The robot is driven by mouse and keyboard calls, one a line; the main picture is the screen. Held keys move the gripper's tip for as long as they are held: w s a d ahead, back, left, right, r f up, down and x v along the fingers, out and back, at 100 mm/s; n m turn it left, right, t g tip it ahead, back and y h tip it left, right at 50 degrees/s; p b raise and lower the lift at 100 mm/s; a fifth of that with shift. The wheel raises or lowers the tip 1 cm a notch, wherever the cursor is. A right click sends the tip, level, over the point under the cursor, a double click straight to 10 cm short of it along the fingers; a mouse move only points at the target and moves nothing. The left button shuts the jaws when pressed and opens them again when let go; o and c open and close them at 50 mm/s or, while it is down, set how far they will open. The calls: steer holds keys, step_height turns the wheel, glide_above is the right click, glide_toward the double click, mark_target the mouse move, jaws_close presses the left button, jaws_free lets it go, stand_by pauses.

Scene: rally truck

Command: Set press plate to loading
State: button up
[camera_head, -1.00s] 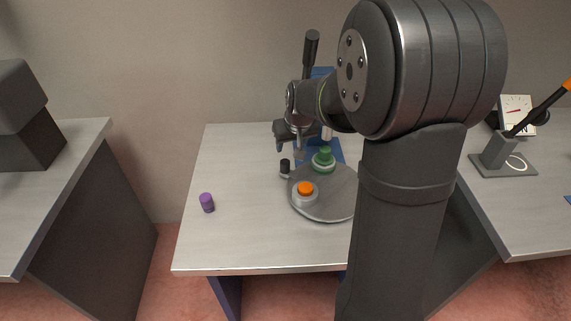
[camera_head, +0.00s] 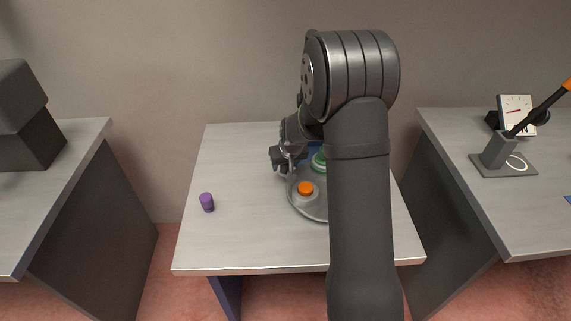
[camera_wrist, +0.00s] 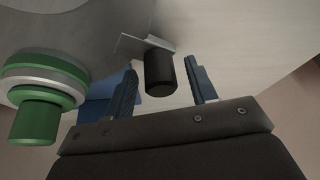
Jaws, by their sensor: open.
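The press plate (camera_head: 310,207) is a round grey disc on the middle table, partly hidden by my arm. It carries an orange-topped piece (camera_head: 305,188) and a green-topped piece (camera_head: 319,160). In the wrist view the plate (camera_wrist: 130,15) fills the top left, with the green piece (camera_wrist: 38,112) at left. A black cylindrical knob (camera_wrist: 160,75) stands by a metal tab (camera_wrist: 146,44) at the plate's edge. My gripper (camera_wrist: 162,67) is open, with one finger on either side of the knob and gaps visible. In the head view my gripper (camera_head: 284,160) hides the knob.
A purple cylinder (camera_head: 207,202) stands on the left of the table. The blue press part (camera_head: 312,151) behind the plate is mostly hidden by my arm. A gauge (camera_head: 516,113) and a grey stand (camera_head: 498,152) are on the right table. The table's front left is clear.

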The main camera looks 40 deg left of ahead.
jaws_close()
